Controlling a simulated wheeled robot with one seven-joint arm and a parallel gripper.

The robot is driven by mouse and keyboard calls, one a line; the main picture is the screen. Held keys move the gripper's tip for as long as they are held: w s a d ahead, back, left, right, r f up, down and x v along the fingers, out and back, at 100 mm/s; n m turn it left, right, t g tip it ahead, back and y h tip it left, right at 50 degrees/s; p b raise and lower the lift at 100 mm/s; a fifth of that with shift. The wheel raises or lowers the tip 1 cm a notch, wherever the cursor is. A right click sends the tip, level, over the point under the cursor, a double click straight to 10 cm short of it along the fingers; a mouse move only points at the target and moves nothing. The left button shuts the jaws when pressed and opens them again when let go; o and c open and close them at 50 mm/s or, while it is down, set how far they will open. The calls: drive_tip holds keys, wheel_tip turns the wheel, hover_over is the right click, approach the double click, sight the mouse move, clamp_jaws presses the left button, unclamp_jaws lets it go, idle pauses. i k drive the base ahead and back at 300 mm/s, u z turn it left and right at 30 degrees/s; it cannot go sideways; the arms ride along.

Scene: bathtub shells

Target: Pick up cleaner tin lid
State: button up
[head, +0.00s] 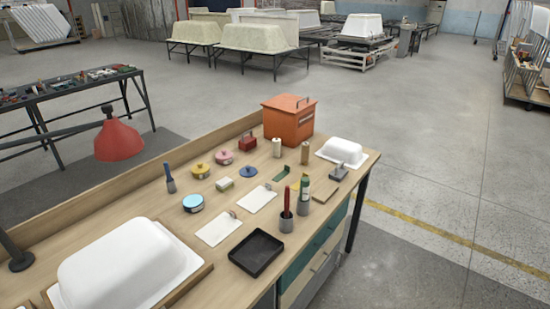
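No part of my gripper shows in the head view. Several small round tins or lids are on the wooden workbench (150,205); I cannot tell for sure which is the cleaner tin lid. A flat blue disc (249,172) with a small raised part on top lies in the middle of the bench. A yellow round tin (200,171) and a pink round tin (224,158) stand behind, toward the bench's back ledge. Labels are too small to read.
A black tray (257,254), white cards (219,229), a grey cup with a red-handled tool (286,222) and a green bottle (304,190) stand near the front edge.

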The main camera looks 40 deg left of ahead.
sight(249, 171)
drive_tip(key=u, duration=0.5)
drive_tip(key=i, duration=1.25)
drive_tip(key=u, duration=1.55)
drive_tip(key=i, duration=0.65)
drive_tip(key=u, duration=0.65)
